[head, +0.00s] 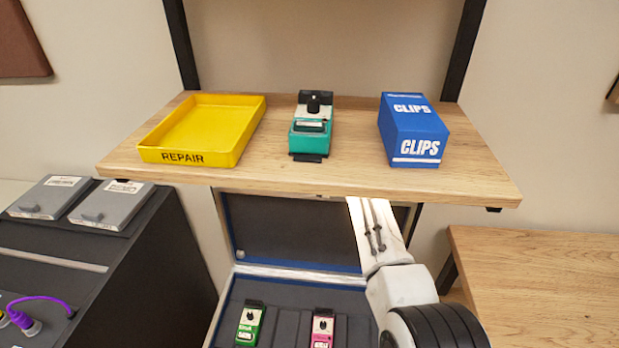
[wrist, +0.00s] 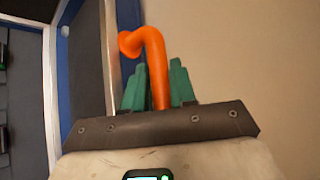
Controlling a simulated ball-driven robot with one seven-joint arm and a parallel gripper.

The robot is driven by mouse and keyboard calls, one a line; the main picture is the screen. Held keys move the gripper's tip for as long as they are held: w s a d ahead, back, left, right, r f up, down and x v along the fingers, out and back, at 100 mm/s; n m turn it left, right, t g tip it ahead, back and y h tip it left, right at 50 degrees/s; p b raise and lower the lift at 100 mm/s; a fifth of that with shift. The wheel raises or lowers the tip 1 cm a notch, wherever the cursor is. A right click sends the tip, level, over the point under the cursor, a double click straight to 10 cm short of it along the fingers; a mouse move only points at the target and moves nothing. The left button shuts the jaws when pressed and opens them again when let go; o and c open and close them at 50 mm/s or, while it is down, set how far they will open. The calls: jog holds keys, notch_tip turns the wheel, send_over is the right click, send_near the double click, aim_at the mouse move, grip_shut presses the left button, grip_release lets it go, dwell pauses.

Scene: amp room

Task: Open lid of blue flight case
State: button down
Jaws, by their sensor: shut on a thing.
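The blue flight case (head: 222,318) is below the wooden shelf in the head view. Its lid (head: 300,233), dark inside with blue trim, stands raised at the back, its top partly hidden by the shelf. In the wrist view the case's blue and metal edges (wrist: 108,60) run along the left. My gripper (wrist: 155,85), with teal fingers, is shut on an orange curved handle (wrist: 150,45). The handle's bent end reaches left towards the lid edge; I cannot tell exactly how it joins. In the head view my arm reaches up beside the lid, and the shelf hides the gripper.
The shelf (head: 330,178) overhangs the lid and holds a yellow REPAIR tray (head: 205,110), a teal pedal (head: 310,138) and a blue CLIPS box (head: 412,135). A green pedal (head: 250,325) and a pink pedal (head: 322,328) sit in the case. A wooden table (head: 540,260) stands right.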

jog(key=shift+w+f, duration=0.1)
jog(key=shift+w, duration=0.2)
jog(key=c, duration=1)
grip_release()
jog(key=shift+c, duration=0.2)
jog(key=shift+s+d+r+p, duration=0.35)
jog(key=shift+d+p, duration=0.05)
jog(key=p+v, duration=0.1)
jog(key=v, duration=0.2)
jog(key=shift+s+d+r, duration=0.1)
jog(key=shift+s+d, duration=0.15)
jog(key=shift+d, duration=0.05)
jog(key=s+d+b, duration=0.1)
jog(key=s+d, duration=0.7)
jog(key=d, duration=0.1)
